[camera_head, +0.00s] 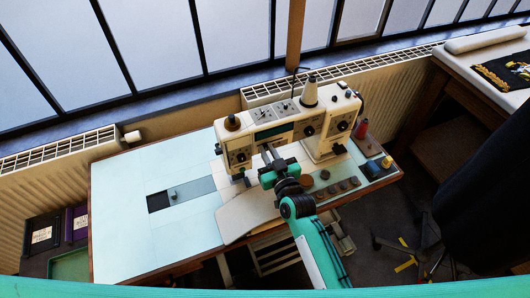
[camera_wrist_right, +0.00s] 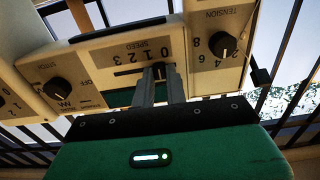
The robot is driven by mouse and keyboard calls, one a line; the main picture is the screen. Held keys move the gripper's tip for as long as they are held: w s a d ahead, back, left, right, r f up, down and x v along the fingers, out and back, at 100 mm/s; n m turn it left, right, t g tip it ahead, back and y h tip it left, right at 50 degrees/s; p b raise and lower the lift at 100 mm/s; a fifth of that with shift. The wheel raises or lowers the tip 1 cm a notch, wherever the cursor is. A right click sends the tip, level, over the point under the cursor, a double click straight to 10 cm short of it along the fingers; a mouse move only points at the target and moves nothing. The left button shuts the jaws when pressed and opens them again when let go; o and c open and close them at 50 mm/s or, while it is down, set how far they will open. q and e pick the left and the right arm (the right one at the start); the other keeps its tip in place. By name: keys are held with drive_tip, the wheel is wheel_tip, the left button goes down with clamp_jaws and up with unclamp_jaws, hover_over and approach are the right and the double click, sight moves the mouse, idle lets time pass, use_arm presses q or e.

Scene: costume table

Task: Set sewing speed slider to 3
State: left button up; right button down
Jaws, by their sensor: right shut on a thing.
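The white sewing machine (camera_head: 275,125) stands on the pale blue table, with knobs and dials on its front. My right gripper (camera_head: 270,155) reaches its front panel from below right. In the right wrist view its two fingers (camera_wrist_right: 158,76) are close together, shut on the small knob of the speed slider (camera_wrist_right: 158,67). The fingers largely hide the knob. The slider's dark slot (camera_wrist_right: 128,72) shows to the left of the fingers, below a short row of digits and the word SPEED. The knob sits toward the slot's right part; the exact digit it marks is unclear. My left gripper is out of view.
A tension dial (camera_wrist_right: 222,44) is close to the right of the slider, and another dial (camera_wrist_right: 57,89) is to the left. Spools (camera_head: 361,129) and small round pieces stand at the table's right end. The table's left part (camera_head: 125,185) is mostly clear.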

sight(280, 138)
drive_tip(key=d, duration=0.1)
drive_tip(key=w+d, duration=0.1)
drive_tip(key=d, duration=0.1)
drive_tip(key=w+d, duration=0.1)
drive_tip(key=d, duration=0.1)
drive_tip(key=c, duration=1.4)
unclamp_jaws()
drive_tip(key=shift+w+d, duration=0.1)
drive_tip(key=shift+d, duration=0.05)
drive_tip(key=shift+s, duration=0.2)
drive_tip(key=b+v, duration=0.3)
drive_tip(key=v, duration=1)
drive_tip(key=shift+s, duration=0.2)
